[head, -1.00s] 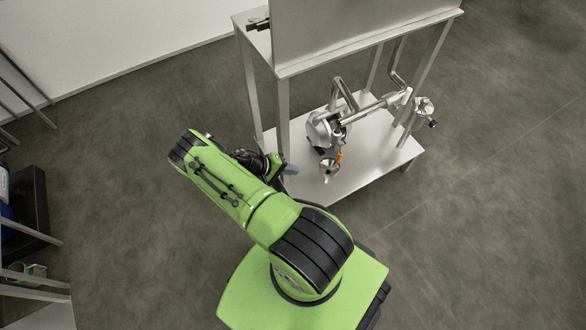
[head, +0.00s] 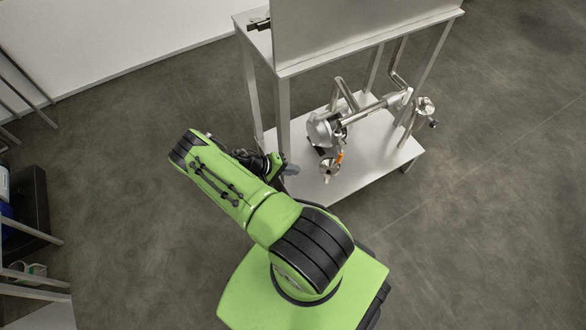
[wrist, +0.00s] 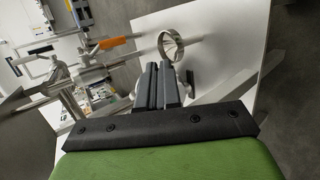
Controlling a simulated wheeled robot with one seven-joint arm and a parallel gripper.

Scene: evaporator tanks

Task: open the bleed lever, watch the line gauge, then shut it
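The bleed lever has an orange grip (head: 339,157) and sits on the metal pipework under the tank table, just above a small metal cup-like ring (head: 328,168). In the wrist view the orange grip (wrist: 111,42) is up and to the left of my fingers, and the metal ring (wrist: 171,45) is just beyond the fingertips. My gripper (wrist: 160,70) has its two dark fingers together with nothing visible between them. In the head view my gripper (head: 284,168) is left of the lever, apart from it, by the table leg. I cannot make out a readable line gauge face.
The pipework (head: 365,112) runs over a pale lower shelf (head: 372,160) between the table legs (head: 283,120). A round metal fitting (head: 423,106) stands at the right end. A large metal panel (head: 340,30) rises above. Grey floor (head: 490,230) is free on the right.

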